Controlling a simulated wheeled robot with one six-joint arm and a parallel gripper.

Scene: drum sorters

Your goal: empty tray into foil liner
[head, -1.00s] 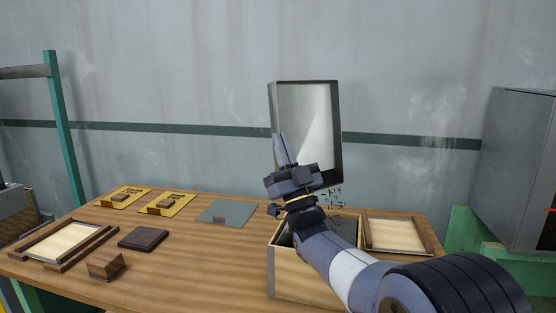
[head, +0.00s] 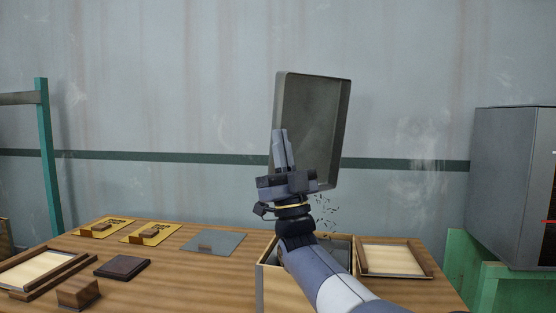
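A grey metal tray (head: 318,115) is tipped almost upright above a pale box, its inside facing me. My gripper (head: 281,150) is at the tray's lower left edge, its fingers closed at the rim and holding it up. Small dark bits (head: 325,207) are in the air below the tray's lower edge, over the box. The box (head: 272,287) stands on the table with a grey liner (head: 341,250) showing inside. My arm hides much of the box opening, so its contents cannot be seen.
The wooden table (head: 190,280) holds a framed pale panel (head: 392,259) on the right and another (head: 40,268) at left. A dark block (head: 122,266), a brown block (head: 78,292), yellow cards (head: 152,233) and a grey plate (head: 214,242) lie left. A grey cabinet (head: 515,180) stands right.

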